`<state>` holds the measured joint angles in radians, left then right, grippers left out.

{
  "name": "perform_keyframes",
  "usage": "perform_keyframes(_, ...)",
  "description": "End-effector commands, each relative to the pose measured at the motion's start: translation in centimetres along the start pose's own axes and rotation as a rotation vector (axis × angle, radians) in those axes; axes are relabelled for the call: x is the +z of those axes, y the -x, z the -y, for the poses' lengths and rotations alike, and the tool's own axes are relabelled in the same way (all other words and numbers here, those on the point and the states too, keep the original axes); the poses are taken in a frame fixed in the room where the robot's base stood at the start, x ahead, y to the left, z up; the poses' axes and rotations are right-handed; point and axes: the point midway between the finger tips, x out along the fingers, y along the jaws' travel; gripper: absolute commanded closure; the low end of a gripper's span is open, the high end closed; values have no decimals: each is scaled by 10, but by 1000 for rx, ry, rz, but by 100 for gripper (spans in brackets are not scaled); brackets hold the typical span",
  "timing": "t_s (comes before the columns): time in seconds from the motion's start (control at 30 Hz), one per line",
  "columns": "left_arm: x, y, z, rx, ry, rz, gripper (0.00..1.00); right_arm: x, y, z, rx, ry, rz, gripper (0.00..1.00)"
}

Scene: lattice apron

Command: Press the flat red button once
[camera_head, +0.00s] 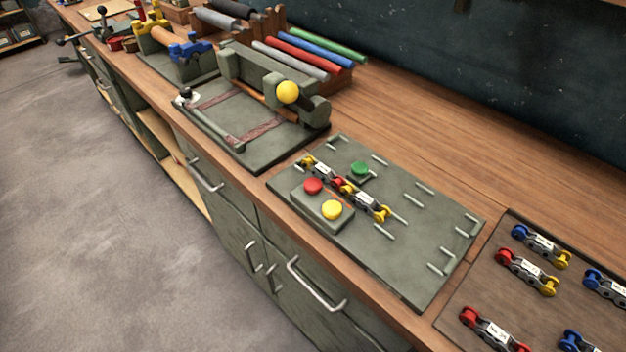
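The flat red button (313,186) is a round red cap on a raised grey-green block (322,209). A yellow button (332,210) sits on the same block, nearer the front edge. A green button (359,170) stands apart on its own small base behind them. All three are on a grey-green board (415,240) with metal pins, on the wooden bench. Neither of my grippers is in view, and nothing covers the red button.
A dark mat (458,300) with several link pieces is at the right. A grey-green press with a yellow knob (288,92) stands to the left. Coloured rolls (315,52) lie behind.

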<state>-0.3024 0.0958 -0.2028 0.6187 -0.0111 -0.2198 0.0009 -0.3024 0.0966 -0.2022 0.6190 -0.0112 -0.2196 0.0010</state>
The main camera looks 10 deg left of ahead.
Motion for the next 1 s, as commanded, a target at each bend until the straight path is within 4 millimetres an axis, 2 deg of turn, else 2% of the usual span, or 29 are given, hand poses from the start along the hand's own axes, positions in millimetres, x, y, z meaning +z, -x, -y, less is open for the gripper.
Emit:
perform_keyframes(0.03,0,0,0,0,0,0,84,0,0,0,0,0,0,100)
perform_keyframes(0.1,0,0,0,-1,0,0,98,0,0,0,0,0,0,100)
perform_keyframes(0.13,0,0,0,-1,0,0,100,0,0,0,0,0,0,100)
perform_keyframes(1.0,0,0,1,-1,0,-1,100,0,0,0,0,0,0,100)
